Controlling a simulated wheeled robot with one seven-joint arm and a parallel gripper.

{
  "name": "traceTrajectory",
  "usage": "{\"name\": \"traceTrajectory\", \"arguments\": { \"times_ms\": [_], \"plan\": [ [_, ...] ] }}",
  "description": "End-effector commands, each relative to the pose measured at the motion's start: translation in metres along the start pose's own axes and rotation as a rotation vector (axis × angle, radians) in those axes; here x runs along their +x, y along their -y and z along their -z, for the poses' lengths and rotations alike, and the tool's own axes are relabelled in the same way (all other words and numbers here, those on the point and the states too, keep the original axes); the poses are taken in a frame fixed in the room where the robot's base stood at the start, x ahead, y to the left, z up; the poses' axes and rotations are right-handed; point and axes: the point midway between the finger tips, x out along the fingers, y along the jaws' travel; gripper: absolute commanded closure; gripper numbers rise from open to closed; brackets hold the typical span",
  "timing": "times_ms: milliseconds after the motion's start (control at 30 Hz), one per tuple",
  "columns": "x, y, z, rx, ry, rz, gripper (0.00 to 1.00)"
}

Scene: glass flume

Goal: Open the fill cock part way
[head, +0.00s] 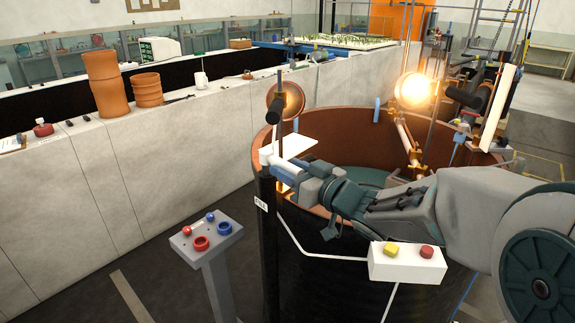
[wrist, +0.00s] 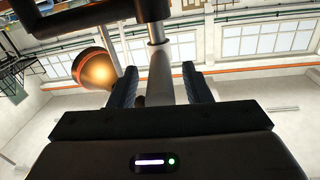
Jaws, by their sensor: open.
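A FILL label (head: 262,205) is on the dark side of the large round tank (head: 345,240), below the near left rim. Above it at the rim is a small pale fitting (head: 266,156), which seems to be the fill cock; my gripper (head: 280,167) reaches it from the right and partly hides it. In the wrist view my gripper (wrist: 160,88) is open, with a dark finger on each side of a pale grey bar (wrist: 161,75). The bar stands between the fingers with gaps showing. I cannot tell how far the cock is turned.
An upright rod with a black grip (head: 283,105) and a white plate (head: 290,145) stand close above my gripper. A white box with yellow and red buttons (head: 407,262) is in front of the tank. A grey button post (head: 206,240) stands left. A lit lamp (head: 414,90) is behind.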

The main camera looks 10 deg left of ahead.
Motion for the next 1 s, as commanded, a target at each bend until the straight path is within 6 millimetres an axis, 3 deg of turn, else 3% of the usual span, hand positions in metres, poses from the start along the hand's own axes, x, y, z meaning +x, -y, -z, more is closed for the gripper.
{"name": "traceTrajectory", "arguments": {
  "times_ms": [133, 433, 600, 1000],
  "plan": [
    [0.0097, 0.0006, -0.0002, 0.0, 0.001, 0.001, 0.56],
    [0.0111, 0.0003, -0.0003, 0.0, 0.0, 0.0, 0.56],
    [0.011, 0.0003, -0.0003, 0.0, 0.0, 0.0, 1.0],
    [0.0117, -0.0046, -0.0027, 0.0, -0.006, -0.047, 1.0]
  ]
}}
